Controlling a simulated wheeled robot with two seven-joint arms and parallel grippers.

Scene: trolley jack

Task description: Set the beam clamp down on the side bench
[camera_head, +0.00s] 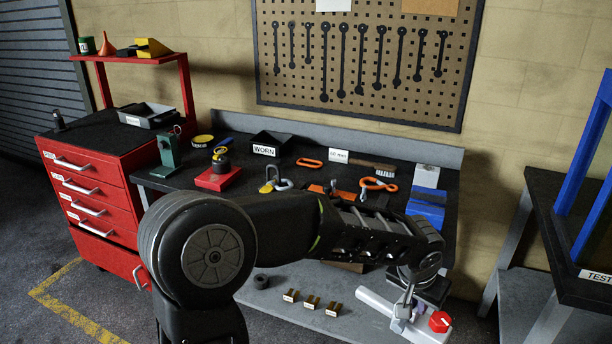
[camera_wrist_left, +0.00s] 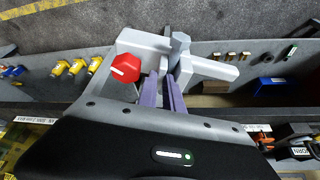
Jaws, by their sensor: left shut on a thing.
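The beam clamp appears to be the pale grey piece (camera_head: 384,311) with a red knob (camera_head: 439,322), low at the right in the head view. In the left wrist view its grey body (camera_wrist_left: 215,69), red knob (camera_wrist_left: 125,68) and hexagonal bolt (camera_wrist_left: 180,42) show beyond the fingers. My left gripper (camera_head: 403,313) is shut on it, and its two fingers (camera_wrist_left: 163,92) show in the wrist view. The clamp is in front of the long workbench (camera_head: 318,125). A second black-topped bench (camera_head: 548,190), part-labelled TEST, stands at the right; no label names the side bench.
The long bench carries a WORN tray (camera_head: 268,146), a red block (camera_head: 218,178), shackles, hooks and a blue box (camera_head: 427,207). Brass blocks (camera_head: 311,302) lie on its lower shelf. A blue frame (camera_head: 585,150) rises from the right bench. A red drawer cabinet (camera_head: 95,185) stands left.

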